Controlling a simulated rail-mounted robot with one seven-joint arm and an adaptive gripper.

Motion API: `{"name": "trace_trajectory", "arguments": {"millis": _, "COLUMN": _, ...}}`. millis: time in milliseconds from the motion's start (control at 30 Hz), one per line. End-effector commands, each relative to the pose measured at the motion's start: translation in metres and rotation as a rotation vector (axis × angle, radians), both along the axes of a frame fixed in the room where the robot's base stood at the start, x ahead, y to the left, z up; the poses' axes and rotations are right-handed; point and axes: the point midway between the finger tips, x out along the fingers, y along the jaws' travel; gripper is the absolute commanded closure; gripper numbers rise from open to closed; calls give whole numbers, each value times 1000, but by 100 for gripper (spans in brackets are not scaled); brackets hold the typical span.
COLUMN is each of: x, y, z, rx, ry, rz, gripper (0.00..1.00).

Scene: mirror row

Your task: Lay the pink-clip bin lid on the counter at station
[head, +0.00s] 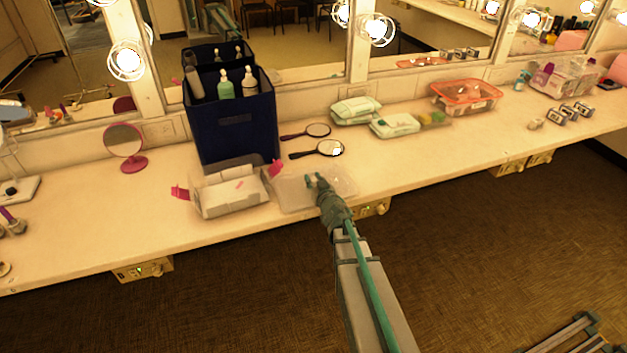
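The pink-clip bin (232,208) stands near the counter's front edge, left of my gripper. It is a low clear box with pale contents, and pink clips stick out at its left and its upper right. A clear, flat panel that looks like its lid (292,198) is just right of the bin, at the counter's front part. My gripper (317,180) is over this panel, with its fingertips at or just above it. I cannot tell whether the fingers grip the panel, or whether the panel rests fully on the counter (415,165).
A dark blue caddy (235,130) with bottles stands behind the bin. Wipe packs (395,125) and an orange-rimmed container (467,97) are farther right. A pink round mirror (125,142) stands left. Counter right of the lid is clear.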

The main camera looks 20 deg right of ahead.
Motion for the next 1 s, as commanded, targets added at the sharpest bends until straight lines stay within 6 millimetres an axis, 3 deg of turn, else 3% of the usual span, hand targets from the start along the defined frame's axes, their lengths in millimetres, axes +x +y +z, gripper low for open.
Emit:
{"name": "trace_trajectory", "arguments": {"millis": 33, "x": 0, "y": 0, "z": 0, "rx": 0, "ry": 0, "rz": 0, "gripper": 67}}
{"name": "trace_trajectory", "arguments": {"millis": 167, "x": 0, "y": 0, "z": 0, "rx": 0, "ry": 0, "rz": 0, "gripper": 48}}
{"name": "trace_trajectory", "arguments": {"millis": 567, "x": -2, "y": 0, "z": 4, "rx": 0, "ry": 0, "rz": 0, "gripper": 48}}
{"name": "trace_trajectory", "arguments": {"millis": 767, "x": -32, "y": 1, "z": 8, "rx": 1, "ry": 0, "rz": 0, "gripper": 48}}
{"name": "trace_trajectory", "arguments": {"millis": 1000, "x": -85, "y": 2, "z": 17, "rx": 0, "ry": 1, "rz": -2, "gripper": 48}}
